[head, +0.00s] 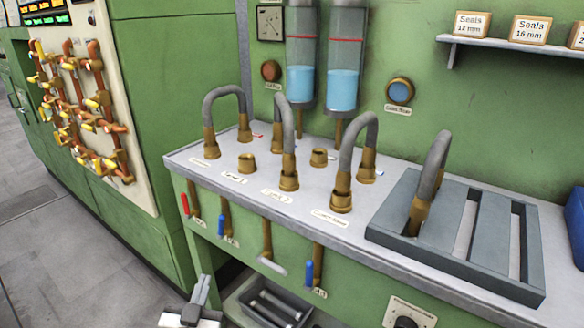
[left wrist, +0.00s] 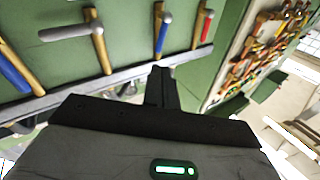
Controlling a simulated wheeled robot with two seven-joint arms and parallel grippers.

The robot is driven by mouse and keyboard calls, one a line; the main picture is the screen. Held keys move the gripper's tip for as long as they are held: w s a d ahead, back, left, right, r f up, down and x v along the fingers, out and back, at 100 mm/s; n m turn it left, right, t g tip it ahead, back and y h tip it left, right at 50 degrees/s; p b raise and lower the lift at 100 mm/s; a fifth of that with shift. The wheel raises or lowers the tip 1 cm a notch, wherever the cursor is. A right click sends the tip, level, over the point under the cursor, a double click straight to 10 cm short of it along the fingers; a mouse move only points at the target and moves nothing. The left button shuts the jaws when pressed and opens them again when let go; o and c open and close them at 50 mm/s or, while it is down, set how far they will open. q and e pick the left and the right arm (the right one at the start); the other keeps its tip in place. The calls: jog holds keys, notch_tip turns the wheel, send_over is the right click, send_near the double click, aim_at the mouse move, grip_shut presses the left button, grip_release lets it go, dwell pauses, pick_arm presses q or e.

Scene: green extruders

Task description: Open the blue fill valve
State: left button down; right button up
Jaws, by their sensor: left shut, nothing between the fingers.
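Two blue valve handles hang on brass pipes under the bench front: one at the left (head: 221,226) and one at the right (head: 309,273). Their labels are too small to read, so I cannot tell which is the fill valve. Both lie roughly along their pipes. In the left wrist view the first is near the top middle (left wrist: 164,34) and the other at the far left (left wrist: 12,72). My left gripper (head: 203,284) is shut and empty, below and left of the left blue handle, apart from it. Its fingers show in the wrist view (left wrist: 161,84). My right gripper is out of view.
A red handle (head: 185,204) is left of the blue one; a grey handle (head: 272,267) sits crosswise between the blue ones. A grey bin (head: 240,298) stands beneath. Hoses and a slatted tray (head: 490,222) are on the bench. A pipe panel (head: 135,185) is at left.

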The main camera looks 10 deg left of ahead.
pick_arm(q)
jog(key=s+d+f+m+g+h, duration=0.1)
jog(key=s+d+f+g+h, duration=0.25)
jog(key=s+d, duration=0.45)
jog(key=s+d+f+m+g+h, duration=0.15)
jog(key=s+d+g, duration=0.35)
jog(key=s, duration=0.5)
jog(key=n+t+y+b, duration=0.2)
jog(key=t+y+b, duration=0.3)
jog(key=t+b, duration=0.65)
send_near(221, 226)
jog(key=w+r+g+b, duration=0.1)
jog(key=w, duration=0.1)
jog(key=w+r+b, duration=0.1)
jog(key=w, duration=0.1)
jog(key=w+r+g+b, duration=0.1)
jog(key=w+b, duration=0.1)
jog(key=shift+a+g, duration=0.3)
jog(key=shift+a, duration=0.1)
jog(key=shift+w, duration=0.1)
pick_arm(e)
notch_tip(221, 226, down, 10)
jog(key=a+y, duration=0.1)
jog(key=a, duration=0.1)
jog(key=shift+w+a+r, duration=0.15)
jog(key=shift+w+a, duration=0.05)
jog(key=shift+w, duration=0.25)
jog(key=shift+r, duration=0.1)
